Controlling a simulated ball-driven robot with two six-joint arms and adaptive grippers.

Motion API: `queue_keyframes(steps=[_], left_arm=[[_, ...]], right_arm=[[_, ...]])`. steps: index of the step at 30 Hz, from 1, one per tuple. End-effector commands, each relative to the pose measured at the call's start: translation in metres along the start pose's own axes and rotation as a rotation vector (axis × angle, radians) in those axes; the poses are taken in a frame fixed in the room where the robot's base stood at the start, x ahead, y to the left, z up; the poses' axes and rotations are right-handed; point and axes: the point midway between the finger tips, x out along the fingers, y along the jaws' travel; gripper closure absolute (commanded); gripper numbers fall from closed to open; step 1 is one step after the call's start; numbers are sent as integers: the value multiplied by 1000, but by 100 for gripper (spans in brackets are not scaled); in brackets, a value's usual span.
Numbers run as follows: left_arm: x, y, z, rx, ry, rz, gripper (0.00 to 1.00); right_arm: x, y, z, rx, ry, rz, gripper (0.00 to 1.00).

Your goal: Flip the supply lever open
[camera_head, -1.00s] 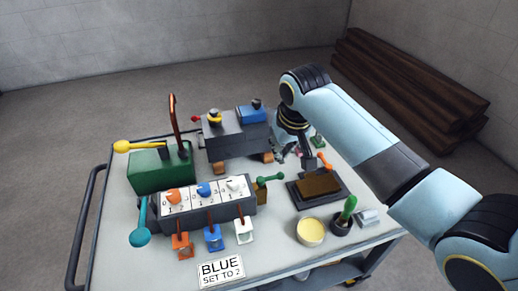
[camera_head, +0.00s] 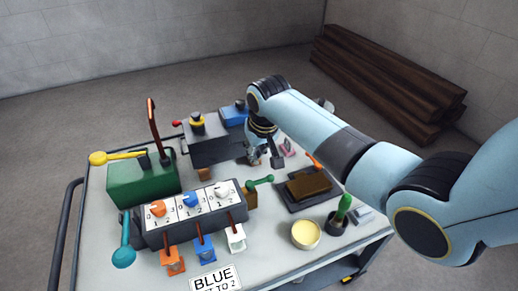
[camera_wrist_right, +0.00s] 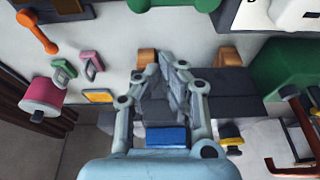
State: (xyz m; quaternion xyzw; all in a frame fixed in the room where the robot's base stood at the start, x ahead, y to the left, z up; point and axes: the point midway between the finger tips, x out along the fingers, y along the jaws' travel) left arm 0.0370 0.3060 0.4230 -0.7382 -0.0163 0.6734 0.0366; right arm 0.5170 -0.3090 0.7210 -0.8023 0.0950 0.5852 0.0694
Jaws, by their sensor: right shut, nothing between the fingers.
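Several levers are on the cart, and I cannot tell by label which is the supply lever. A green lever (camera_head: 262,181) is on a small olive block in the middle; a green piece (camera_wrist_right: 172,4) shows at the top edge of the right wrist view. A yellow lever (camera_head: 115,157) and a red-brown upright lever (camera_head: 153,125) are on the green box (camera_head: 140,184). A teal lever (camera_head: 125,245) hangs at the left. My right gripper (camera_head: 267,160) is shut and empty, just behind the green lever and apart from it; its fingers (camera_wrist_right: 172,62) meet in the right wrist view. My left gripper is not in view.
A dial box (camera_head: 188,240) with orange, blue and white switches stands in front. A dark engine block (camera_head: 212,152) is behind, left of my gripper. A dark tray (camera_head: 293,206) with a brown block and a yellow tub (camera_head: 305,235) are to the right.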

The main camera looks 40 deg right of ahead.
Motion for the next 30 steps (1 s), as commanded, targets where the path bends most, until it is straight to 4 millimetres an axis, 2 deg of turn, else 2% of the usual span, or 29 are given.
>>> queue_keyframes(steps=[1, 5, 9, 14, 30], left_arm=[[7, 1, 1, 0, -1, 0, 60], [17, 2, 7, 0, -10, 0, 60], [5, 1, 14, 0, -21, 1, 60], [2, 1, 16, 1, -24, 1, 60], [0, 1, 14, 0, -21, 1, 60]], right_arm=[[15, 0, 2, 0, -3, 0, 100], [42, 0, 2, 0, -3, 0, 100], [26, 0, 19, -1, 0, 0, 100], [20, 0, 32, 0, 0, 1, 100], [18, 0, 36, 7, 0, 3, 100]])
